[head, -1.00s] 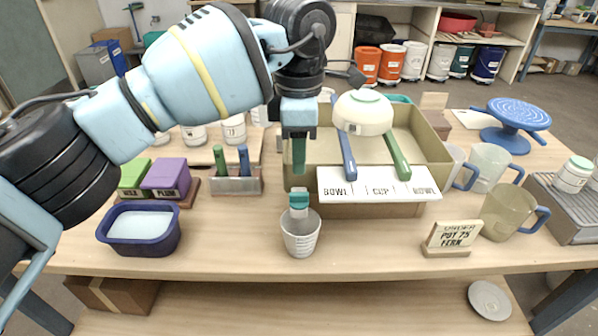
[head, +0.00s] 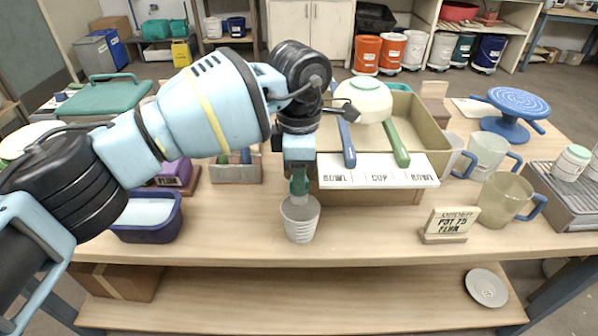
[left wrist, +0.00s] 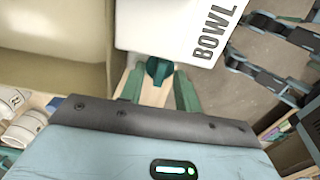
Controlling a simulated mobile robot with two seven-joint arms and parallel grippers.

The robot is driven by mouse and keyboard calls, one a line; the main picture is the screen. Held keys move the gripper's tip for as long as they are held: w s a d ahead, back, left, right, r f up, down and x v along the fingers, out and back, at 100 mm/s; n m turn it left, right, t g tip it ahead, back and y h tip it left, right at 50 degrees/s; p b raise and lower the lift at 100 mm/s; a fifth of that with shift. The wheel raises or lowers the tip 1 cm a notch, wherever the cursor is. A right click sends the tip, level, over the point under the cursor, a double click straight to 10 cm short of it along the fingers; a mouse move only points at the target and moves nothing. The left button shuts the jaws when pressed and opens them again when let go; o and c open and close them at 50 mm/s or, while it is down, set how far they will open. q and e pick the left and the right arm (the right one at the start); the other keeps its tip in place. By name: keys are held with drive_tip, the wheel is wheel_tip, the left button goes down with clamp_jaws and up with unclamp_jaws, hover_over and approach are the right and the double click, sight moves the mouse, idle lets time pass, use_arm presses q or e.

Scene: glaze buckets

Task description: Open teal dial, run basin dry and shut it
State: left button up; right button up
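The tan basin (head: 436,135) stands at the middle of the table, with a white sign reading BOWL, CUP, BOWL along its front. The teal dial (left wrist: 158,71) shows in the left wrist view near the basin's wall. My left gripper (head: 299,188) points down at the basin's front left corner and hides the dial in the head view. In the left wrist view its two green fingers (left wrist: 159,80) are apart, one on each side of the dial, with gaps showing. A pale ribbed cup (head: 300,222) stands directly below. The basin's water level is hidden. My right gripper is out of view.
A white-green bowl (head: 363,100), a blue-handled tool (head: 346,143) and a green-handled tool (head: 396,146) are at the basin. A purple tub (head: 150,228) stands left. An order sign (head: 447,224) and blue-handled jugs (head: 503,200) stand right.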

use_arm(q)
clamp_jaws()
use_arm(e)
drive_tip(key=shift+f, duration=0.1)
